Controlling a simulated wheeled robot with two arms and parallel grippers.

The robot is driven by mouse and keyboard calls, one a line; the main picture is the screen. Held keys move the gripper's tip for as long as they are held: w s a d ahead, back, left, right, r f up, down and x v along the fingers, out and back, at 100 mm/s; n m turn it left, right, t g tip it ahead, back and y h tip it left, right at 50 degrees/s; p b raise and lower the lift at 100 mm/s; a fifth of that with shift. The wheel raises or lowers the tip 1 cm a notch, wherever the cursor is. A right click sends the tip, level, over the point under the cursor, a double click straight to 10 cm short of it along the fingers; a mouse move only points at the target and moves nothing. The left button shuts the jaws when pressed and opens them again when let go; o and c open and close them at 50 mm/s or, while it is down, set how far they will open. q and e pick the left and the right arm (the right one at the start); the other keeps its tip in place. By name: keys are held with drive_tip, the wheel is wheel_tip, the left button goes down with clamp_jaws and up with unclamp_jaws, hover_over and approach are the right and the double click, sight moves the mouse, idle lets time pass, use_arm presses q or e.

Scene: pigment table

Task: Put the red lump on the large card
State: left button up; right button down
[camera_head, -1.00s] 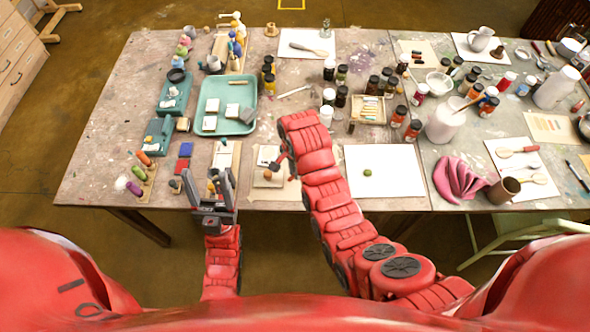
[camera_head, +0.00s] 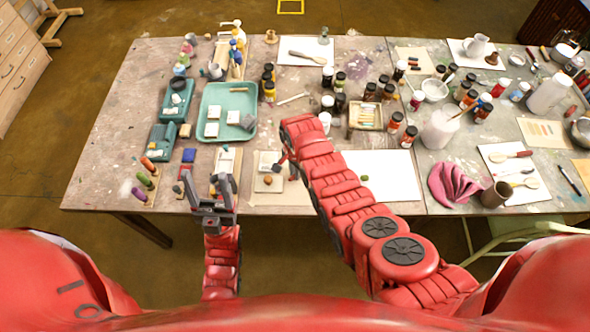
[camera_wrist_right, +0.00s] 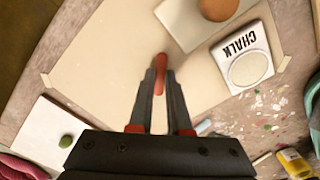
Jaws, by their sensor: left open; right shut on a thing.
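The red lump (camera_wrist_right: 160,60) shows as a small, elongated red piece between the fingertips of my right gripper (camera_wrist_right: 160,78), which is shut on it above a beige sheet (camera_wrist_right: 100,60). In the head view my right gripper (camera_head: 280,164) is small and partly hidden by my arm, near that beige sheet. A large white card (camera_head: 392,182) lies right of my right arm, with a green lump (camera_head: 364,178) near its left side. A white card with a green lump also shows in the right wrist view (camera_wrist_right: 30,130). My left gripper (camera_head: 212,190) is open and empty at the table's front edge.
A pale tile with a brown lump (camera_wrist_right: 218,8) and a chalk box (camera_wrist_right: 247,58) lie on the beige sheet. A teal tray (camera_head: 228,90), several paint jars (camera_head: 330,77) and a pink cloth (camera_head: 455,183) stand around. The white card's right part is clear.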

drive_tip(key=shift+f, duration=0.15)
drive_tip(key=shift+f+b, duration=0.3)
drive_tip(key=shift+b, duration=0.15)
drive_tip(key=c, duration=0.9)
unclamp_jaws()
drive_tip(key=shift+r, duration=0.15)
drive_tip(key=shift+o, duration=0.2)
